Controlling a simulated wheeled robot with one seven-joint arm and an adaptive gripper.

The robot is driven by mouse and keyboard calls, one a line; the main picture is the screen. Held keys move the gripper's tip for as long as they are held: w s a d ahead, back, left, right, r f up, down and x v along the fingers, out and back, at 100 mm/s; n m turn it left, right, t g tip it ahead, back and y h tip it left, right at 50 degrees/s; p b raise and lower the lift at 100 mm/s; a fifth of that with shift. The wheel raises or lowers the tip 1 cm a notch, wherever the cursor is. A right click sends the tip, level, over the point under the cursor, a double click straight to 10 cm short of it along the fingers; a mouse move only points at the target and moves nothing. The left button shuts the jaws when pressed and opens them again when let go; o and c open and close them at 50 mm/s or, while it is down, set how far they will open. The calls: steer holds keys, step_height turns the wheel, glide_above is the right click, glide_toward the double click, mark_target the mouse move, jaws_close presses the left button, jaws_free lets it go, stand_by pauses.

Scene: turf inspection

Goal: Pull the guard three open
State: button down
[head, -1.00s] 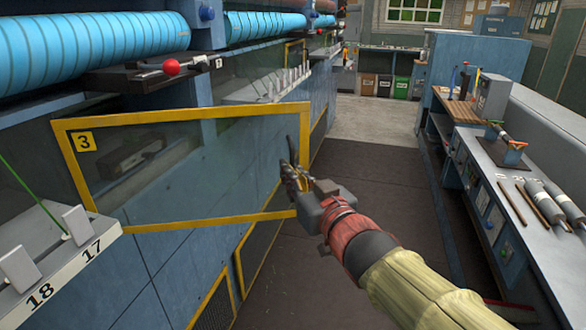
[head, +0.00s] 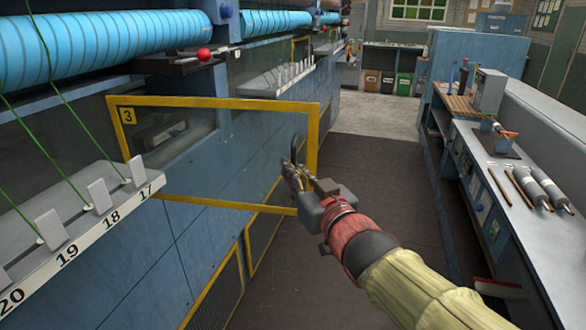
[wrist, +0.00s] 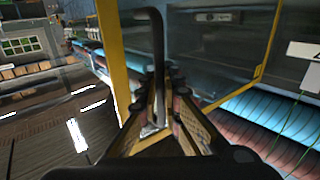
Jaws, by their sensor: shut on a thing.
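Guard three (head: 215,102) is a clear panel in a yellow frame with a "3" label at its upper left corner. It stands swung out at an angle from the blue machine face, its right edge over the aisle. A dark bar handle (head: 295,146) sits near that right edge. My gripper (head: 292,176) is shut on the handle. In the wrist view the black handle (wrist: 155,45) runs down between the fingers of my gripper (wrist: 160,105), beside the yellow frame (wrist: 112,50). The exact finger contact is partly hidden.
A numbered ledge (head: 90,228) with grey tabs and green yarns juts out at the left. A red knob (head: 204,54) sits above the guard. A grey workbench (head: 535,215) with tools lines the right. The dark aisle floor (head: 370,170) between is clear.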

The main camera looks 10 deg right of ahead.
steer(key=shift+r, duration=0.15)
steer(key=c, duration=2)
jaws_free()
steer(key=shift+c, duration=0.2)
steer(key=shift+o, duration=0.3)
steer(key=v, duration=1.2)
